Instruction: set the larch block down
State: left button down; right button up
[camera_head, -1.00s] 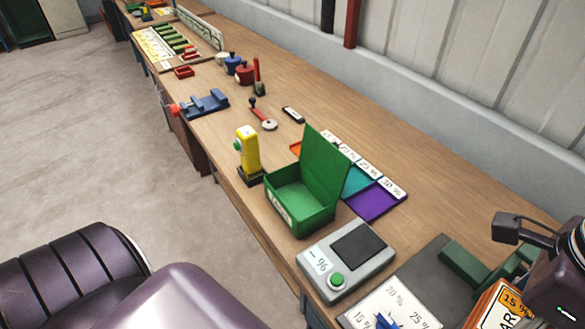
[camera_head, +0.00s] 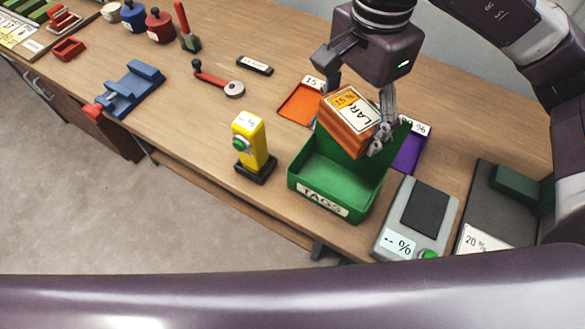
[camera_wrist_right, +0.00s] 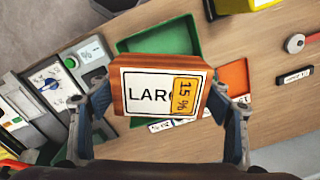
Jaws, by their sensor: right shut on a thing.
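The larch block (camera_head: 347,140) is orange-brown wood with a white label reading "LAR" and a yellow-orange "15 %" tag; it also shows in the right wrist view (camera_wrist_right: 140,72). My right gripper (camera_head: 354,118) is shut on it, one finger at each side, and holds it tilted in the head view. The orange mat (camera_head: 297,103), with a partly hidden 15 label, is just left of the block. The purple mat (camera_head: 412,155) is to its right. My left gripper is not in view.
A red-handled tool (camera_head: 212,80) and a black tag (camera_head: 255,65) lie behind. Bare table lies between them and the orange mat.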

jog(key=shift+w+a+f, duration=0.15)
jog(key=shift+a, duration=0.05)
notch_tip(320, 180, down, 6)
jog(key=p, duration=0.2)
send_over(334, 185)
notch_tip(334, 185, down, 9)
jog(key=shift+r, duration=0.1)
notch_tip(334, 185, down, 4)
jog(key=shift+p, duration=0.55)
jog(key=shift+f, duration=0.45)
